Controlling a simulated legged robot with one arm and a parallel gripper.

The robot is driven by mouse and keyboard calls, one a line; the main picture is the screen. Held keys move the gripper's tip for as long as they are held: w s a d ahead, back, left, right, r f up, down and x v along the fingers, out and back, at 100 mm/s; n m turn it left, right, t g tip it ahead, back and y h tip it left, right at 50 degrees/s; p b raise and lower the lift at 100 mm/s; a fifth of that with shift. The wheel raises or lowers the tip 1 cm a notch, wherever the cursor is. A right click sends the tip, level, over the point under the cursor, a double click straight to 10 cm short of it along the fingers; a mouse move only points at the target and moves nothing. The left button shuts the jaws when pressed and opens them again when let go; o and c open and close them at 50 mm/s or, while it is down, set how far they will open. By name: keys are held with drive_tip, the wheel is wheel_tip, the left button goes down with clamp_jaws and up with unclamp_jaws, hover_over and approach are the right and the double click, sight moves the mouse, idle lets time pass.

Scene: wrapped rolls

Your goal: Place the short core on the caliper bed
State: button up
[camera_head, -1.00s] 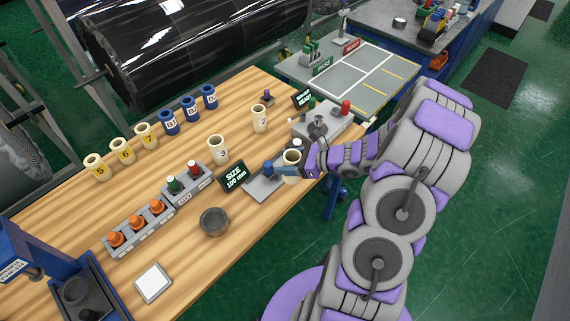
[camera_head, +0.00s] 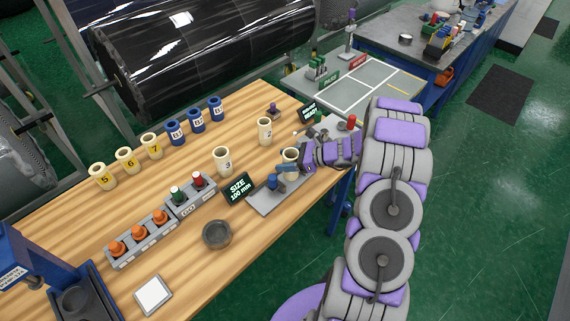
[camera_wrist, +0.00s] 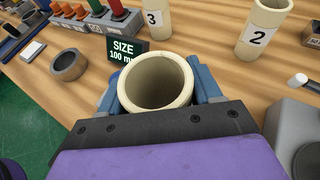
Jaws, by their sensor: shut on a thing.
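A short cream core (camera_head: 291,156) is held by my gripper (camera_head: 291,164) near the right end of the caliper bed (camera_head: 262,205). The bed is a grey plate with a blue jaw piece (camera_head: 273,181), beside the sign "SIZE 100 mm" (camera_head: 237,189). In the wrist view the core (camera_wrist: 156,84) is upright, open end up, between the blue fingers of my gripper (camera_wrist: 157,92). The core's lower end is hidden, so I cannot tell whether it touches the bed.
Cream cores marked 3 (camera_head: 222,162) and 2 (camera_head: 265,131) stand behind the bed. A dark ring (camera_head: 217,234) lies to its left. A button box (camera_head: 190,196) and a row of orange knobs (camera_head: 139,238) stand further left. A grey device with a red button (camera_head: 350,122) is behind my gripper.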

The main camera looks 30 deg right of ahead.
drive_tip(key=shift+w+d+f, duration=0.1)
drive_tip(key=shift+w, duration=0.6)
wheel_tip(320, 180, down, 4)
drive_tip(key=shift+r+b, duration=0.25)
drive_tip(key=shift+b, duration=0.15)
drive_tip(key=o, duration=1.1)
